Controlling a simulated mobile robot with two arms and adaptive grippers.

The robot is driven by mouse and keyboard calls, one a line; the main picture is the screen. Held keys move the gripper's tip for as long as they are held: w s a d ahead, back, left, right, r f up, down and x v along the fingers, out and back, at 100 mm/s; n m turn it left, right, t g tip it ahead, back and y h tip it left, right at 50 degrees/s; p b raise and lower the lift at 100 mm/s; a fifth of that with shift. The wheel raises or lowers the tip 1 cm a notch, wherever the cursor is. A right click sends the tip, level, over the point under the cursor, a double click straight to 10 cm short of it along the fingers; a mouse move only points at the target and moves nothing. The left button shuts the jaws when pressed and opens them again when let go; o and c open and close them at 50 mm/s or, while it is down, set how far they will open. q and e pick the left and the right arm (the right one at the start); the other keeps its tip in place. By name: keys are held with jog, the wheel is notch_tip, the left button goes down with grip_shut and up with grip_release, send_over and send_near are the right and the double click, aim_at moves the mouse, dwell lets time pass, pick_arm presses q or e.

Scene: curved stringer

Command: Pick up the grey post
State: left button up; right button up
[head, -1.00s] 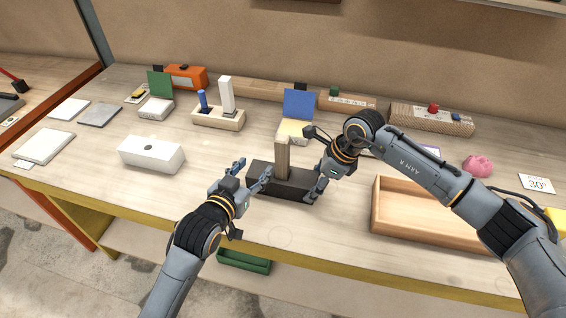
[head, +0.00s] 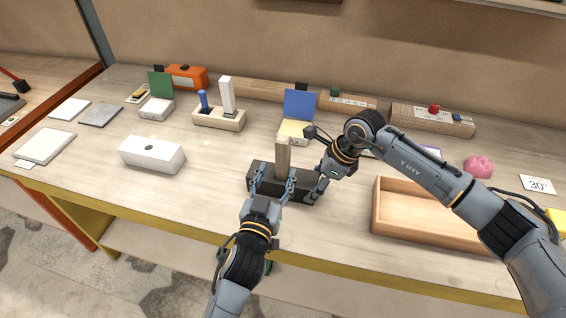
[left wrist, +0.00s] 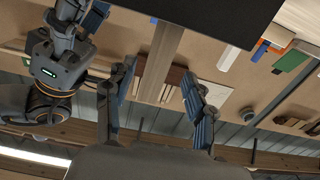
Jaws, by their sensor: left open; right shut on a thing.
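A grey-brown post (head: 283,158) stands upright in a dark block (head: 254,183) at the middle of the bench. My left gripper (head: 275,176) is open, its fingers on either side of the post just above the block. In the left wrist view the post (left wrist: 160,62) runs between the two open fingers (left wrist: 160,85), with a visible gap on each side, and the dark block (left wrist: 200,18) is at the top. My right gripper (head: 319,188) is shut on the right end of the block. Its exact contact is partly hidden.
An open wooden tray (head: 376,210) lies to the right, under my right arm. A blue panel on a stand (head: 298,104) and a wooden holder with pegs (head: 218,120) are behind. The bench front left is clear.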

aim_at(281, 164)
pick_arm(q)
jog(key=x, duration=0.5)
jog(key=shift+w+d+r, duration=0.15)
jog(key=shift+w+d, duration=0.05)
jog(key=shift+w, duration=0.1)
jog(key=shift+c, duration=0.2)
grip_shut()
